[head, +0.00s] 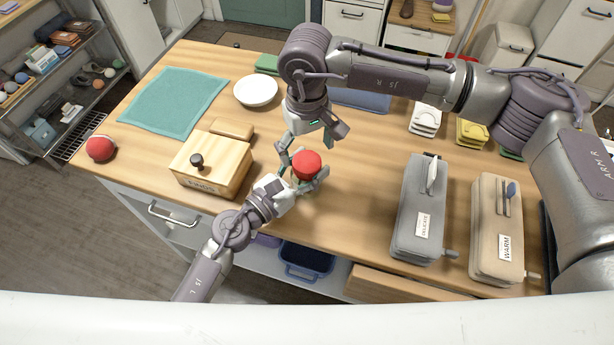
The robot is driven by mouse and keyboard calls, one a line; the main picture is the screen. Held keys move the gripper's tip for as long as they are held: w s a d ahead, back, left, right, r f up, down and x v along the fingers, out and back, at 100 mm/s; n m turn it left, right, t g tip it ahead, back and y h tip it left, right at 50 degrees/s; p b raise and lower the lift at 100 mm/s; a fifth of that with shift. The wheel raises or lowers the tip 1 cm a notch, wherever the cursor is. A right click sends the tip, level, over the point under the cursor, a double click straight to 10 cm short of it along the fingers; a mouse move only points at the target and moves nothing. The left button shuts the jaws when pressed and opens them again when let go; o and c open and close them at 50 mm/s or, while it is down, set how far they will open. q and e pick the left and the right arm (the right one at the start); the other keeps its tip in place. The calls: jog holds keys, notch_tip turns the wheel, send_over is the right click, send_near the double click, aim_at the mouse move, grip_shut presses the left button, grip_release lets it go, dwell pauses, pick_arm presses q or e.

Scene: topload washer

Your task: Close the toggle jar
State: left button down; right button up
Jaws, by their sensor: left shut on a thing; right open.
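A round, bright red object (307,162), seemingly the top of the toggle jar, is near the middle of the wooden table. Its lower part is mostly hidden by gripper fingers, so I cannot tell how its toggle or lid stands. My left gripper (303,181) reaches in from the lower left and is shut on the jar. My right gripper (312,144) points down from above, just behind the red top, with its fingers spread. I cannot tell whether it touches the jar.
A wooden box with a dark knob (213,164) stands left of my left gripper. Grey (421,205) and beige (495,225) cases stand right. The table between jar and grey case is clear.

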aim_at(307, 162)
pick_arm(q)
jog(key=shift+s+f, duration=0.1)
jog(key=shift+f, duration=0.2)
pick_arm(e)
jog(key=shift+r, duration=0.4)
jog(key=shift+c, duration=0.6)
jog(key=shift+r, duration=0.25)
jog(key=shift+c, duration=0.8)
notch_tip(307, 162, up, 3)
jog(key=shift+f, duration=0.1)
jog(key=shift+f, duration=4)
